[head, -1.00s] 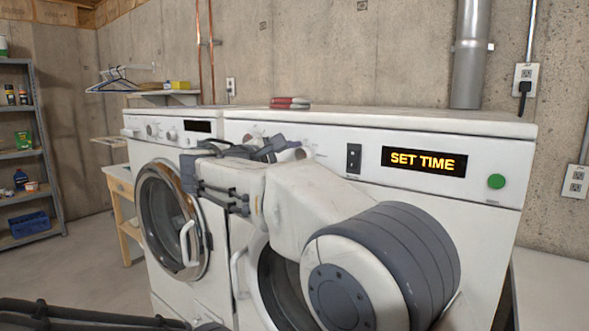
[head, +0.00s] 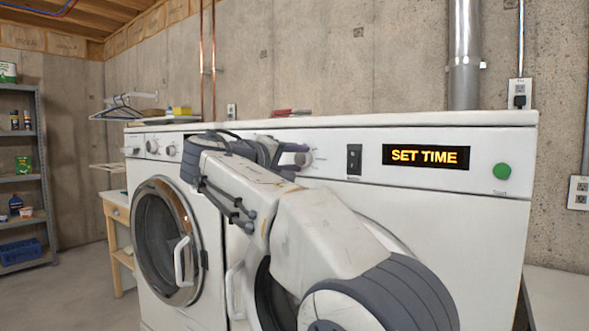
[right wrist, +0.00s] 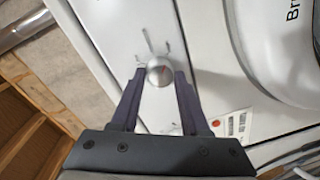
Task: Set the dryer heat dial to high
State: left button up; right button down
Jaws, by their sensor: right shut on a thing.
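The dryer (head: 450,215) is the white machine on the right, with a lit "SET TIME" display (head: 426,155). The gripper is shut on this dial, one dark finger on each side. Printed marks show on the panel around it, too small to read. My left gripper is out of view.
A black switch (head: 354,159) and a green button (head: 502,172) are on the dryer panel. A second white machine (head: 140,215) with a round door stands at left. Red-handled tools (head: 287,113) lie on top. A shelf rack (head: 42,180) stands far left, with open floor before it.

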jog(key=shift+f+m+b, duration=0.1)
jog(key=shift+m+b, duration=0.3)
jog(key=shift+m, duration=0.4)
jog(key=shift+c, duration=2)
grip_release()
jog(key=v, duration=1)
jog(key=shift+s+b, duration=0.25)
jog(key=shift+b, duration=0.05)
